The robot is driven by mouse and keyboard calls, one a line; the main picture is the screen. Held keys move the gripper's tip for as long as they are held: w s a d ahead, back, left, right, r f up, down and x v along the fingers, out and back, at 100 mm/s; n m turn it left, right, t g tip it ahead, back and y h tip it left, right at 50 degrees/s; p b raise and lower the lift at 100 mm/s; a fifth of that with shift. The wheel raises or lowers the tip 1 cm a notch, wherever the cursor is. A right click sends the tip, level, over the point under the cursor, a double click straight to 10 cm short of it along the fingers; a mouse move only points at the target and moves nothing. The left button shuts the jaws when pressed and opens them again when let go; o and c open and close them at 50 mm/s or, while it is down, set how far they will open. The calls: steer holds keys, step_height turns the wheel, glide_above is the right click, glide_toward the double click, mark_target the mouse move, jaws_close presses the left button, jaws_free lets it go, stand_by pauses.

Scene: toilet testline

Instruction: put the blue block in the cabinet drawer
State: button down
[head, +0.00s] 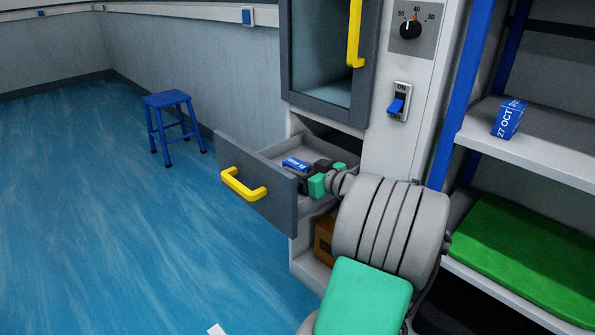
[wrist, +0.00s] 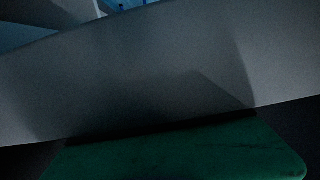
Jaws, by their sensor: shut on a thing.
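The cabinet drawer (head: 258,188), with a dark grey front and a yellow handle, is pulled open in the head view. A blue block (head: 296,163) with white lettering shows inside the drawer's outline, at the end of my gripper (head: 308,175). My gripper reaches in from the right and is shut on the block, within or just above the drawer. The dark fingers hide part of the block, and I cannot tell whether it touches the drawer floor. The wrist view shows only a dim grey surface (wrist: 150,75) and a dark green patch (wrist: 180,150); the block is not visible there.
Another blue block (head: 509,118), marked 27 OCT, stands on the right shelf above a green mat (head: 530,250). A cabinet door with a yellow handle (head: 355,35) is above the drawer. A blue stool (head: 170,115) stands at left on open floor.

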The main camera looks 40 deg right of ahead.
steer(key=shift+s+f, duration=0.1)
steer(key=shift+f, duration=0.65)
steer(key=c, duration=1.4)
jaws_free()
steer(key=shift+f, duration=0.1)
steer(key=o, duration=0.4)
steer(key=shift+a+f, duration=0.1)
steer(key=shift+f, duration=0.1)
steer(key=shift+o, duration=0.2)
steer(key=shift+r, duration=0.4)
steer(key=shift+r+p, duration=0.55)
steer(key=shift+p, duration=0.3)
steer(key=s+r+p, duration=0.1)
steer(key=s+r, duration=0.1)
steer(key=s, duration=0.9)
steer(key=shift+s+d+r+p, duration=0.25)
steer(key=shift+s+r+p, duration=0.05)
steer(key=shift+s+p, duration=0.1)
